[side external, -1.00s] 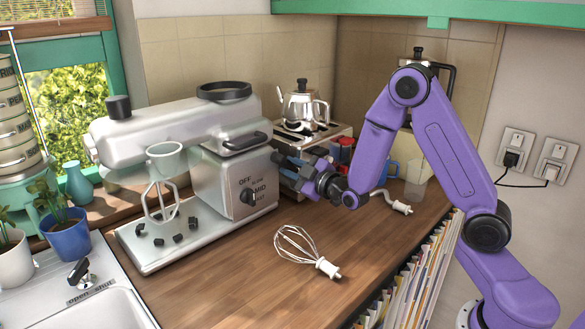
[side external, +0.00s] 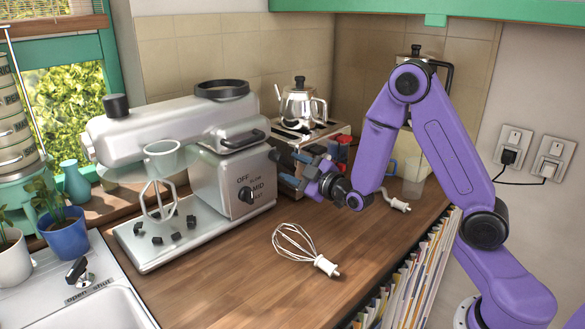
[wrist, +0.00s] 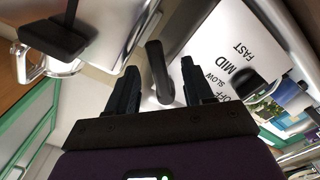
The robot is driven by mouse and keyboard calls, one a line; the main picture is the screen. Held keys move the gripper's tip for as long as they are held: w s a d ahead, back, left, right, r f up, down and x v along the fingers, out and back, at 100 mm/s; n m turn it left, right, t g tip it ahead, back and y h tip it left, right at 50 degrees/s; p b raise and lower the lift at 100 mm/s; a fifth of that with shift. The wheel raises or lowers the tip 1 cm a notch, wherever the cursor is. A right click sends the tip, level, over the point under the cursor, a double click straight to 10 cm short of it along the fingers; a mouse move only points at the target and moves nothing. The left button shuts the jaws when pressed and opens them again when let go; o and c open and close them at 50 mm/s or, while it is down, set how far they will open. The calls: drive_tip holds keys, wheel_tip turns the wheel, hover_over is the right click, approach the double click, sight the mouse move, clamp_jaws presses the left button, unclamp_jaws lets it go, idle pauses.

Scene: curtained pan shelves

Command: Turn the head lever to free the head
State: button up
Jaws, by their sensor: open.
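The stand mixer (side external: 165,130) is pale and metallic, with its long head lying level over the base. A black lever-like bar (side external: 243,140) shows on its side near the joint of head and body. In the wrist view a dark lever (wrist: 158,72) stands in the gap between my fingers, with space on both sides. My gripper (side external: 284,169) is open to the right of the mixer body, pointing at it. Its two dark fingers also show in the wrist view (wrist: 160,84). Whether the fingertips reach past the lever is hard to tell.
The speed dial (side external: 249,195) is on the body below the bar; its lettering panel (wrist: 235,45) lies beside my right finger. A wire whisk (side external: 297,243) lies on the wooden counter. A kettle (side external: 301,103) stands on a unit behind my gripper. The front counter is mostly clear.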

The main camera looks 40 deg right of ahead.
drive_tip(key=shift+s, duration=0.2)
drive_tip(key=s, duration=0.5)
drive_tip(key=shift+s, duration=0.4)
idle(0.3)
drive_tip(key=shift+a, duration=0.1)
